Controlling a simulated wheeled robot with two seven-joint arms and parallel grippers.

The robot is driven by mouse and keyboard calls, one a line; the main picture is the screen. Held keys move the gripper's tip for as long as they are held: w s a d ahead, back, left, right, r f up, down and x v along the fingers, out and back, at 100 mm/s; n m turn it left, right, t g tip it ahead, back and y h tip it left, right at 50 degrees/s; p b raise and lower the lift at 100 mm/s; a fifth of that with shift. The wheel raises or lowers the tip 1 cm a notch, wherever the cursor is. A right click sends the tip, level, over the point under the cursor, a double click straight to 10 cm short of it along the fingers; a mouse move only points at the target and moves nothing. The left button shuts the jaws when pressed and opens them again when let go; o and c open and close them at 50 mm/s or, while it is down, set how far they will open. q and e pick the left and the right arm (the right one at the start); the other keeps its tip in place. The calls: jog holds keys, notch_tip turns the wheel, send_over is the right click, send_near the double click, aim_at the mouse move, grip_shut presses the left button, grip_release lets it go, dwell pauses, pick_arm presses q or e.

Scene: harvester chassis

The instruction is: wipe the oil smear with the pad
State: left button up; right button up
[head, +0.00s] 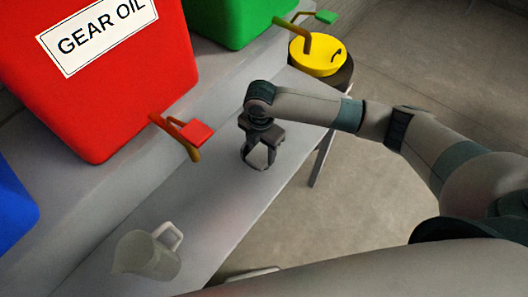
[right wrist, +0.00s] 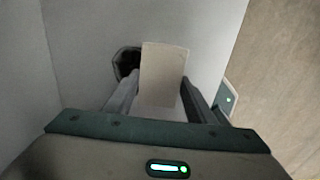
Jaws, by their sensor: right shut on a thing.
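My right gripper (head: 258,163) is low over the grey bench, beyond the red drum's tap. In the right wrist view its fingers (right wrist: 160,98) are shut on a pale beige pad (right wrist: 163,72). A dark patch (right wrist: 127,62), possibly the oil smear, shows just left of the pad and is partly hidden behind it. In the head view the gripper covers this spot, and I make out no smear there. I cannot tell whether the pad touches the surface. My left gripper is not in view.
A red gear oil drum (head: 110,80) with a red-handled tap (head: 190,132) stands at the left. Green (head: 230,18) and blue (head: 12,208) containers flank it. A clear jug (head: 147,255) stands on the near bench (head: 215,215). A yellow-topped drum (head: 318,55) stands beyond the far end.

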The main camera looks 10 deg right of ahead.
jog(key=shift+w+a, duration=0.1)
jog(key=shift+w+a+f+b, duration=0.1)
jog(key=shift+w+a+b, duration=0.05)
jog(key=shift+w+a, duration=0.5)
jog(key=shift+w+a+f+b, duration=0.15)
jog(key=shift+w+a, duration=0.3)
jog(key=shift+w, duration=0.3)
jog(key=shift+r, duration=0.1)
